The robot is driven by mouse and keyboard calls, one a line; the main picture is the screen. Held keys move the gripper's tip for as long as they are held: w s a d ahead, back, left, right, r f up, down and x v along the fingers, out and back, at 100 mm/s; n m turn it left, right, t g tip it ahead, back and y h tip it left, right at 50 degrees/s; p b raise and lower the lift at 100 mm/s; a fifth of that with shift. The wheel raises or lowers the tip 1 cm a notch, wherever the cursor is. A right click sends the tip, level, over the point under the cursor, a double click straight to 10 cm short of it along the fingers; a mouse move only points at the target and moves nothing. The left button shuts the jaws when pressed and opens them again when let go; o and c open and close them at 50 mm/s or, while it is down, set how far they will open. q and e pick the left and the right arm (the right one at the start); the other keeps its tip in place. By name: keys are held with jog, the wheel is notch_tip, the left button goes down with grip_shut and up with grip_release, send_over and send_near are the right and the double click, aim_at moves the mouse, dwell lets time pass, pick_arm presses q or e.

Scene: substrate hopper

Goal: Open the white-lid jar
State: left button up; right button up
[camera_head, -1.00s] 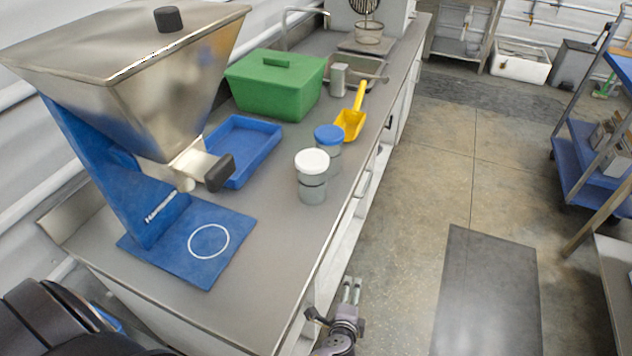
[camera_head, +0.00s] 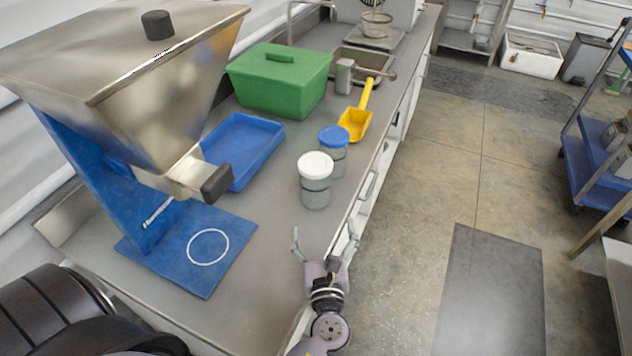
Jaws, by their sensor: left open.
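The white-lid jar (camera_head: 315,181) stands upright on the steel counter, its lid on and its body clear grey. Close behind it, slightly to the right, stands a similar jar with a blue lid (camera_head: 333,150). My left gripper (camera_head: 325,240) is at the counter's front edge, below the white-lid jar in the picture. Its two fingers are spread wide, point toward the jar and are empty. A gap separates the fingertips from the jar. My right gripper is not in view.
A steel hopper (camera_head: 150,95) on a blue stand fills the counter's left. A blue tray (camera_head: 262,160), a green lidded box (camera_head: 280,85) and a yellow scoop (camera_head: 355,122) lie farther back. The counter (camera_head: 275,235) between the stand's base and the jar is bare.

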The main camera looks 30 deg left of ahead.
aim_at(317, 185)
pick_arm(q)
jog(key=shift+s+a+r+m, duration=0.1)
jog(key=shift+a+r+m, duration=0.1)
jog(key=shift+m, duration=0.3)
jog(key=shift+a+r+y, duration=0.1)
jog(key=shift+y, duration=0.2)
jog(key=x, duration=1.1)
jog(key=shift+w+a, duration=0.15)
jog(key=shift+w, duration=0.1)
jog(key=x, duration=0.2)
jog(key=b+x, duration=0.1)
jog(key=f+x, duration=0.1)
jog(key=x, duration=0.1)
jog(key=shift+w+a+b, duration=0.25)
jog(key=shift+b, duration=0.1)
jog(key=shift+s+r, duration=0.1)
jog(key=shift+c, duration=0.6)
jog(key=c, duration=1.2)
